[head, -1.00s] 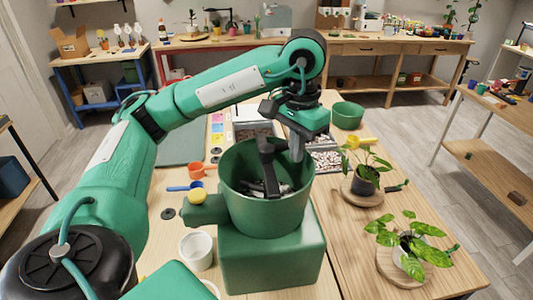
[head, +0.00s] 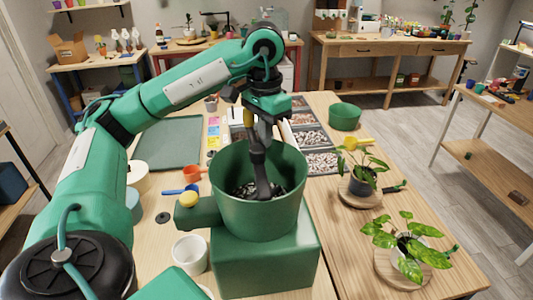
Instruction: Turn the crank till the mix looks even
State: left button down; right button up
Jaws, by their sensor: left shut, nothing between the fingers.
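A green mixing tub (head: 258,215) stands on a green block base at the front middle of the table. A dark crank (head: 258,170) stands up inside it. The mix (head: 240,190) in the tub shows as dark and pale bits, partly hidden by the crank and the tub's near wall. My left gripper (head: 264,128) points down at the crank's top, over the tub's far rim. Its fingers are shut with nothing between them; I cannot tell whether they touch the crank. My right gripper is out of view.
Trays of pebbles (head: 312,138) lie behind the tub. Two potted plants (head: 362,181) and a green bowl (head: 345,116) are at the right.

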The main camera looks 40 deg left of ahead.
pick_arm(q)
jog(key=shift+s+a, duration=0.2)
jog(key=shift+a, duration=0.15)
